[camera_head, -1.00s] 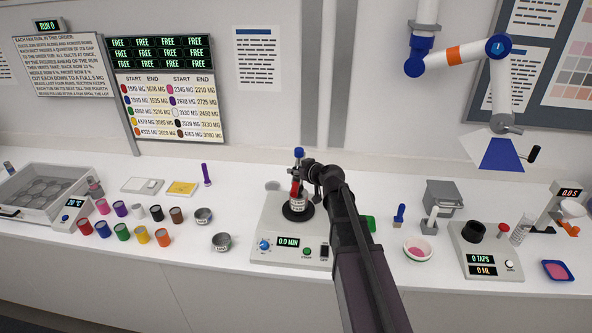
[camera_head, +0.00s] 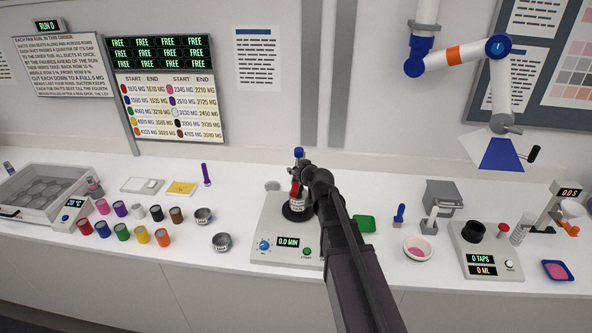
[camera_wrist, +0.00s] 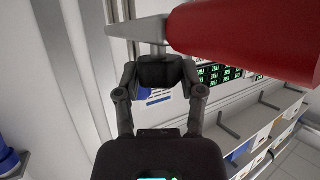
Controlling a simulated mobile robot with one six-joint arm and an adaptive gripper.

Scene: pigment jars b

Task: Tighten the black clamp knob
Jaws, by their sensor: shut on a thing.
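The jar mixer (camera_head: 267,244) stands mid-bench with a labelled jar (camera_head: 297,203) upright on its black round seat. A blue cap (camera_head: 298,152) shows above the jar, and a red part (camera_head: 295,187) beside it. My gripper (camera_head: 307,172) is at the right side of this upper part, shut. In the wrist view my gripper (camera_wrist: 160,68) has its fingertips together at a grey rod (camera_wrist: 155,32); a large red cylinder (camera_wrist: 245,40) with a grey tapered end passes close by. I cannot tell the black clamp knob apart from my black fingertips, which hide that spot.
Coloured jars (camera_head: 123,232) and two grey tins (camera_head: 221,241) stand to the left. A green tray (camera_head: 364,223), a pink bowl (camera_head: 418,249) and a tapping device (camera_head: 483,250) are right of my arm. A white jointed arm (camera_head: 455,55) hangs above, right.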

